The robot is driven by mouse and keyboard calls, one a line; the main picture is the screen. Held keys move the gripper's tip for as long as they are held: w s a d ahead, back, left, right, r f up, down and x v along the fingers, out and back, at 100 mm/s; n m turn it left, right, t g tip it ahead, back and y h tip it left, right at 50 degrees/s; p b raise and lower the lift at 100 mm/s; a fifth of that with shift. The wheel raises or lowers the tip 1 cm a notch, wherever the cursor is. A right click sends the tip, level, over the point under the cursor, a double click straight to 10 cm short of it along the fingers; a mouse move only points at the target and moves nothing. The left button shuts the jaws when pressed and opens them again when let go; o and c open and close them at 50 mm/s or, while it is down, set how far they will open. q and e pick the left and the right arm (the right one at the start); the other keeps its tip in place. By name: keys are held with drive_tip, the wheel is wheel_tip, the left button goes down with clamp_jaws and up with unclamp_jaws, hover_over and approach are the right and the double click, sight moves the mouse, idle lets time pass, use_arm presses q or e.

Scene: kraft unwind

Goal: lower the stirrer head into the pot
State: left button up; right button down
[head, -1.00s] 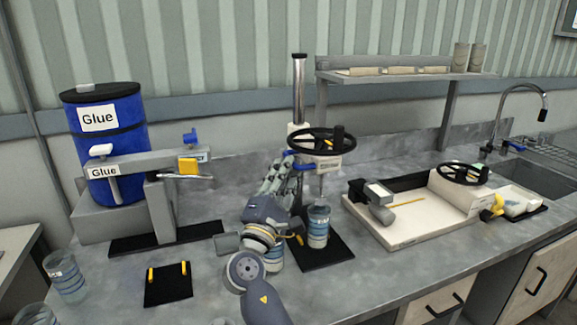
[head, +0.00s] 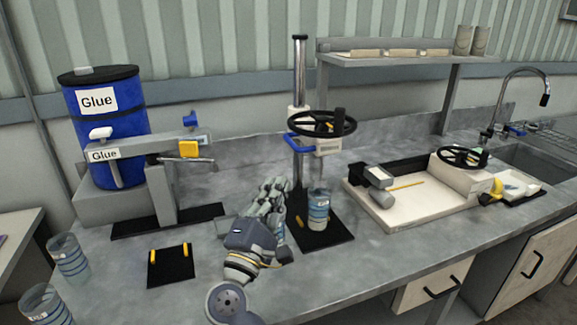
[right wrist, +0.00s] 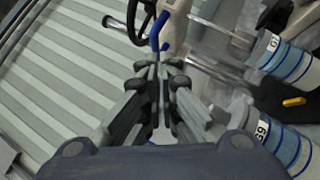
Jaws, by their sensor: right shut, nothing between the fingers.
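The stirrer stands on a black base, with a steel column, a black handwheel (head: 322,123) and a pale stirrer head (head: 328,146). A blue lever (head: 300,142) sticks out on the head's left. The clear, blue-banded pot (head: 318,209) stands upright on the base below the head. A thin shaft runs down toward its mouth; I cannot tell whether its tip is inside. My right gripper (head: 276,187) is shut and empty, left of the column and below the lever. In the right wrist view, the blue lever (right wrist: 158,32) appears just beyond the shut fingertips (right wrist: 160,65). My left gripper is out of view.
A second banded pot (right wrist: 287,145) is near my right wrist. A blue glue drum (head: 105,130) with a dispenser stands left, behind a black mat (head: 171,267) with yellow pegs. Two cups (head: 67,258) stand front left. A white tray machine (head: 400,205) is right of the stirrer.

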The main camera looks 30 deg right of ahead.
drive_tip(key=s+d+f+m+g+y+p, duration=0.15)
drive_tip(key=d+m, duration=0.35)
drive_tip(key=d, duration=0.6)
drive_tip(key=s+d+m+g+y+p, duration=0.15)
drive_tip(key=d+m, duration=0.25)
drive_tip(key=d, duration=0.6)
drive_tip(key=s+d+r+m+t+y+p, duration=0.1)
drive_tip(key=s+d+r+m+y+p, duration=0.1)
drive_tip(key=d+r+m+y+p, duration=0.35)
drive_tip(key=s+a+r+t+y+p, duration=0.1)
drive_tip(key=a+r+t+y, duration=0.2)
drive_tip(key=r, duration=0.5)
drive_tip(key=a+r+y+p, duration=0.1)
drive_tip(key=a+r+y, duration=0.2)
drive_tip(key=a+r, duration=0.4)
drive_tip(key=w+d+p, duration=0.1)
drive_tip(key=w, duration=0.1)
drive_tip(key=w+d+p, duration=0.1)
drive_tip(key=w, duration=0.2)
drive_tip(key=w+d+p, duration=0.1)
drive_tip(key=w, duration=0.2)
drive_tip(key=shift+d+f, duration=0.2)
drive_tip(key=shift+f, duration=0.2)
wheel_tip(320, 180, down, 3)
drive_tip(key=shift+w+r, duration=0.1)
drive_tip(key=shift+w, duration=0.05)
drive_tip(key=shift+f+p, duration=0.35)
drive_tip(key=shift+f, duration=0.45)
